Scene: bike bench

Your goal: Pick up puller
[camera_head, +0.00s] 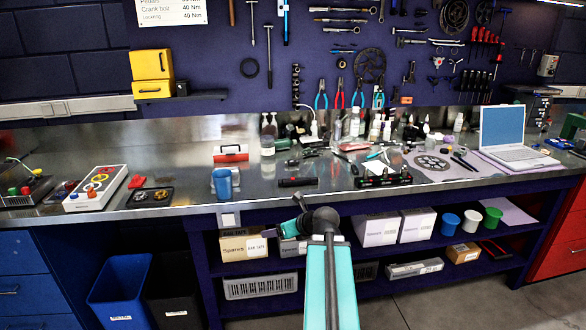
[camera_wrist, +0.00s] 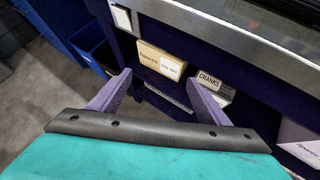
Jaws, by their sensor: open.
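My gripper (camera_wrist: 160,84) shows in the wrist view with its two purple fingers spread apart and nothing between them. In the head view my gripper (camera_head: 272,233) is small and partly hidden behind my arm, in front of the bench's front edge and below the bench top. I cannot tell which item is the puller. Many small tools lie on the metal bench top (camera_head: 200,185), too small to make out. A dark bar-shaped item (camera_head: 298,182) lies near the front edge, and a black item with several coloured spots (camera_head: 384,179) lies to its right.
A blue cup (camera_head: 222,183) and a red-and-white box (camera_head: 230,153) stand on the bench. A laptop (camera_head: 508,133) stands at the right. The shelf below holds spares boxes (camera_head: 243,245). A blue bin (camera_head: 120,290) stands at lower left. The bench's front edge (camera_wrist: 215,32) crosses the wrist view.

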